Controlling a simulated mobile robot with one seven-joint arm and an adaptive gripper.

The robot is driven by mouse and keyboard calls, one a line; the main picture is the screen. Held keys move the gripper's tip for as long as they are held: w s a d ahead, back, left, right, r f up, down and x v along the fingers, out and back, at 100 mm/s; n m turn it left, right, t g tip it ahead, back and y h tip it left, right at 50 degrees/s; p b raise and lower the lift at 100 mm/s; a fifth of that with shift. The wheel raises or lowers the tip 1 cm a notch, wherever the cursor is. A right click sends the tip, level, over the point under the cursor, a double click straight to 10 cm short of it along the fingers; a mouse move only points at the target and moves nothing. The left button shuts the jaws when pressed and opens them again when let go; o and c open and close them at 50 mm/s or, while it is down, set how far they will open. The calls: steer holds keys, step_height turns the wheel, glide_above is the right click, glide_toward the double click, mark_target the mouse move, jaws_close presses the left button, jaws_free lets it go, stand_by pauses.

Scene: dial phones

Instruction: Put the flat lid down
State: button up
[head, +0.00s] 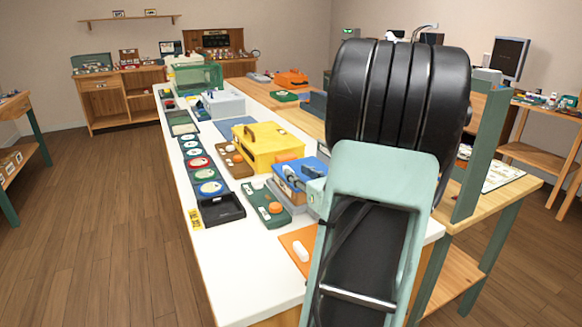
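I cannot make out a flat lid for certain in the head view. A yellow case (268,147) with a handle stands on the white counter (245,285). In front of it is a blue box (300,171) with grey parts on it, partly hidden by my arm. A flat orange plate (292,239) with a small white piece on it lies near the counter's front, its right side hidden by my arm. My large arm links fill the right foreground. I cannot pick out my gripper's fingers or anything held.
A row of round dials (200,174) runs along the counter's left side, ending at a black tray (222,209). A green board with an orange knob (275,208) lies beside it. The counter's front left corner is bare. A green post (484,150) stands right of my arm.

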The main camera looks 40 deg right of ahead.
steer(key=v, duration=0.5)
steer(key=shift+s, duration=0.25)
steer(key=shift+p, duration=0.3)
